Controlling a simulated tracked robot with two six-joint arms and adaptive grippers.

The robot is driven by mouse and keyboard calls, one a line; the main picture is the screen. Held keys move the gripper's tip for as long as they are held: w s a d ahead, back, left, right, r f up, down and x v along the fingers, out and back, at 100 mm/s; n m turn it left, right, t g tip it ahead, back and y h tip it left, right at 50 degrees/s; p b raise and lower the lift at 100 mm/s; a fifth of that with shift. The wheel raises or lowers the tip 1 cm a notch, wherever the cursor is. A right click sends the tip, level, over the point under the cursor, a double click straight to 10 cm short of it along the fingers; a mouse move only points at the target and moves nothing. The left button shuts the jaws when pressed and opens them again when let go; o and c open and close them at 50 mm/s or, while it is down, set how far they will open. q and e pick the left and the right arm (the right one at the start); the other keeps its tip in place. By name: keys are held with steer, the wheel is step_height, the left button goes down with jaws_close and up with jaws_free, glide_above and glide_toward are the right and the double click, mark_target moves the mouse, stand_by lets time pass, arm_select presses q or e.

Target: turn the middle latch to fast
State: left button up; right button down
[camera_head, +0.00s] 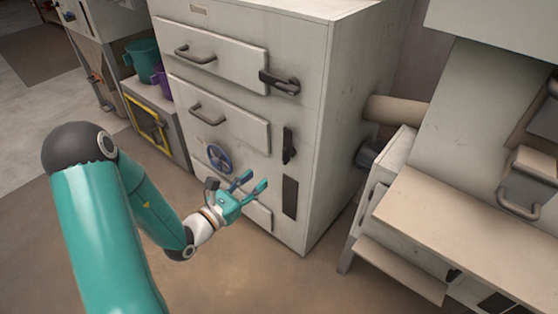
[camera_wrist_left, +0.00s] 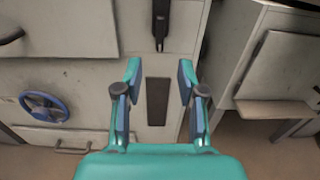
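The middle latch (camera_head: 288,145) is a dark handle on the front of the grey cabinet (camera_head: 310,205), right of the middle door (camera_head: 215,115). It stands upright. It also shows in the left wrist view (camera_wrist_left: 161,22), at the top centre. Above it, the top latch (camera_head: 279,82) lies sideways across the edge of the upper door (camera_head: 210,52). My left gripper (camera_head: 257,182) is open and empty, in front of the lower part of the cabinet, below the middle latch. In the left wrist view its fingers (camera_wrist_left: 158,82) are spread wide, with nothing between them. My right gripper is not in view.
A dark rectangular plate (camera_head: 290,198) is below the middle latch. A blue handwheel (camera_head: 218,157) is on the cabinet's lower left. A bench-like machine (camera_head: 450,215) stands close on the right. Teal (camera_head: 143,58) and purple buckets are at left. Open floor lies in front.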

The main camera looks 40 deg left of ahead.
mark_target(283, 156)
arm_select(q)
steer(key=w, duration=0.4)
steer(key=w+b, duration=0.1)
steer(key=w, duration=0.3)
steer(key=w+d, duration=0.1)
steer(key=w, duration=0.3)
steer(key=shift+w+b, duration=0.1)
steer(key=shift+b, duration=0.25)
